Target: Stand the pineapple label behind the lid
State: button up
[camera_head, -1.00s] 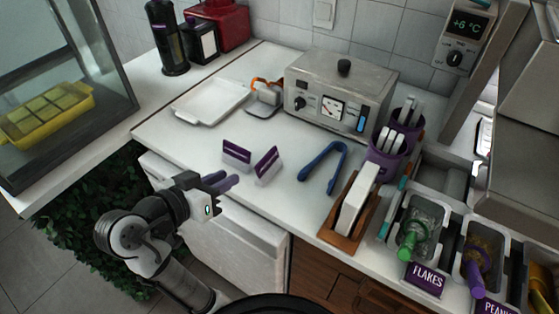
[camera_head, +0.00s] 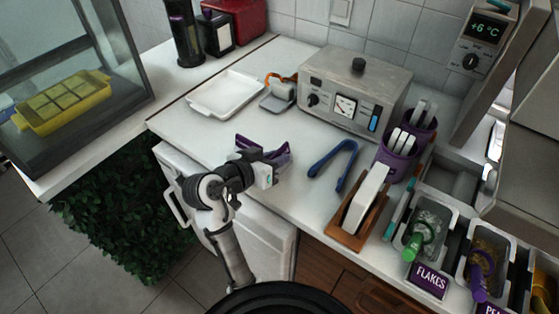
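Two purple-and-white labels stood on the white counter in the earlier view. Now a purple label (camera_head: 246,143) shows just behind my gripper (camera_head: 280,154). My gripper has purple fingers and is low over the counter at the spot of the labels. It hides most of them, and finger and label blend together. I cannot tell whether the gripper is open or shut, or touches a label. The writing on these labels is too small to read, so I cannot tell which is pineapple. I cannot make out for certain which thing is the lid.
Blue tongs (camera_head: 334,164) and a wooden holder (camera_head: 345,235) lie to the right. A steel appliance (camera_head: 385,91), a white tray (camera_head: 205,108) and purple cups (camera_head: 396,163) stand behind. Topping bins with a FLAKES label (camera_head: 429,282) line the right. Counter left of the labels is clear.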

jog(key=shift+w+d+f, duration=0.25)
jog(key=shift+w+d, duration=0.1)
jog(key=shift+w, duration=0.05)
grip_shut()
